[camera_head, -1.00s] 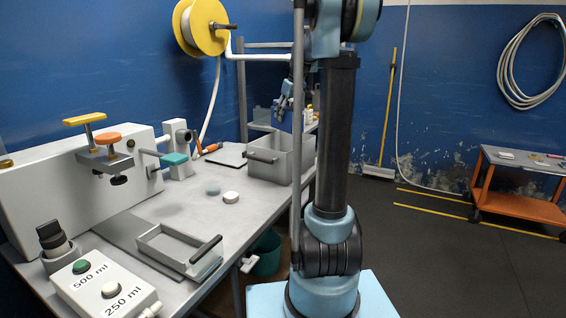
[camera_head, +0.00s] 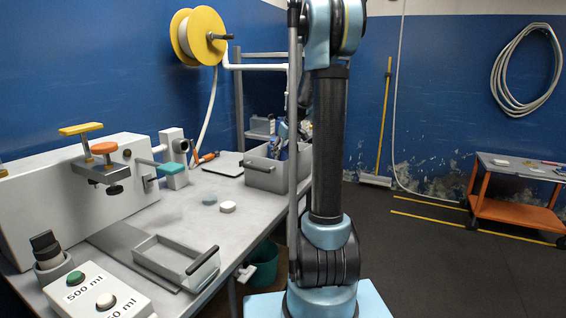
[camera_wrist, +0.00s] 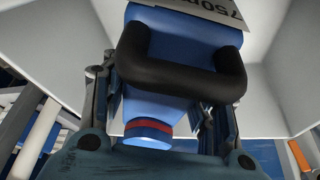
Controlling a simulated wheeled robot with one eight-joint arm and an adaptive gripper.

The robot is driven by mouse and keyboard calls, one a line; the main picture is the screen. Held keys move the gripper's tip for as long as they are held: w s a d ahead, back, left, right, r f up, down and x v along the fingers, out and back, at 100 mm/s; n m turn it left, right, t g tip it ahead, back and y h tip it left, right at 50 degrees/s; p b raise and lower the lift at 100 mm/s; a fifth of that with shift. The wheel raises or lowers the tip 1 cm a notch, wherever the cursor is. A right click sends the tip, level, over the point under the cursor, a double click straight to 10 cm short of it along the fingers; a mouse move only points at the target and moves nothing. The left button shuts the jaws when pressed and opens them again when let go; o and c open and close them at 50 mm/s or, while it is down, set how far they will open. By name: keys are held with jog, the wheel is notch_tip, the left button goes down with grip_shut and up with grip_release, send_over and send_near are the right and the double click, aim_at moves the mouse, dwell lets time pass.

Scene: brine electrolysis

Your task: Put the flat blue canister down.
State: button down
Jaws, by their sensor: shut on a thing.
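The flat blue canister (camera_wrist: 178,30) fills the middle of the wrist view. It has a black handle, a white label with partly visible digits, and a blue cap with a red ring. My gripper (camera_wrist: 160,112) is shut on it, with a finger on each side. Pale grey walls rise around it in that view. In the head view my gripper (camera_head: 279,138) is small and partly hidden behind my arm, at the opening of the grey bin (camera_head: 262,176) on the bench. How far the canister is from the bin floor cannot be told.
The bench (camera_head: 205,235) holds a grey tray (camera_head: 160,262), a button box (camera_head: 90,292), a white puck (camera_head: 228,207) and a clamp device. A teal bucket (camera_head: 264,262) stands below. Shelving is behind the bin. An orange cart (camera_head: 515,192) stands at right.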

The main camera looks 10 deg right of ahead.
jog(key=shift+f, duration=1.75)
jog(key=c, duration=0.6)
grip_release()
